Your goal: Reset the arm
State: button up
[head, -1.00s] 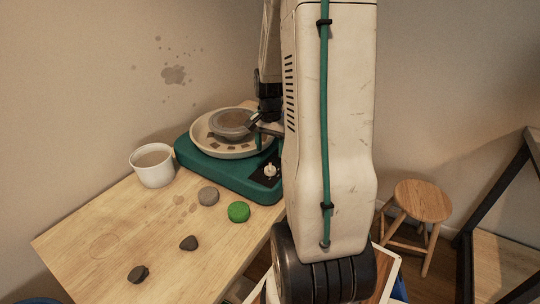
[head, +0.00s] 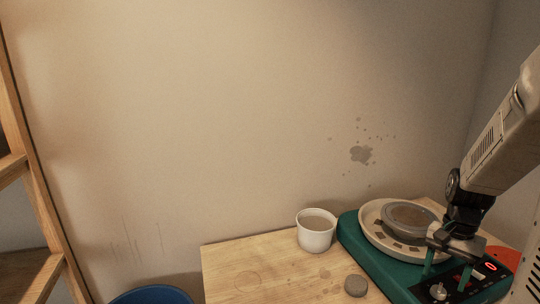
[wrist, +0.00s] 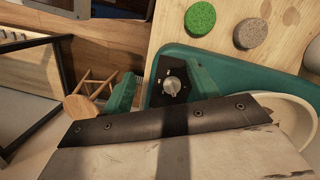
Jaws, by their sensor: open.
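My gripper (head: 446,270) is at the right in the head view, over the front of the teal pottery wheel (head: 375,262). Its two teal fingers are apart with nothing between them. In the wrist view the fingers (wrist: 164,90) stand on either side of the wheel's control panel, and its pale knob (wrist: 172,86) shows between them. My arm comes down from the upper right in the head view. A grey disc (head: 408,217) sits in the wheel's cream splash pan (head: 372,232).
A white cup (head: 316,232) of brownish liquid stands left of the wheel on the wooden table (head: 235,275). A grey round piece (head: 356,286) lies in front. The wrist view shows a green round piece (wrist: 201,18) and a wooden stool (wrist: 85,103). A wooden rack (head: 45,200) stands far left.

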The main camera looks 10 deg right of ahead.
jog(key=s+a+r+n+t, duration=0.1)
jog(key=s+a+r+n, duration=0.2)
jog(key=a, duration=0.5)
jog(key=s+a+r+n+t, duration=0.1)
jog(key=s+a+r+n, duration=0.2)
jog(key=a+r+n, duration=0.2)
jog(key=s+a+r+n+h, duration=0.1)
jog(key=s+a+r+n, duration=0.2)
jog(key=a+r, duration=0.4)
jog(key=a+n, duration=0.1)
jog(key=a, duration=0.3)
jog(key=shift+s+a+t, duration=0.15)
jog(key=shift+t, duration=0.25)
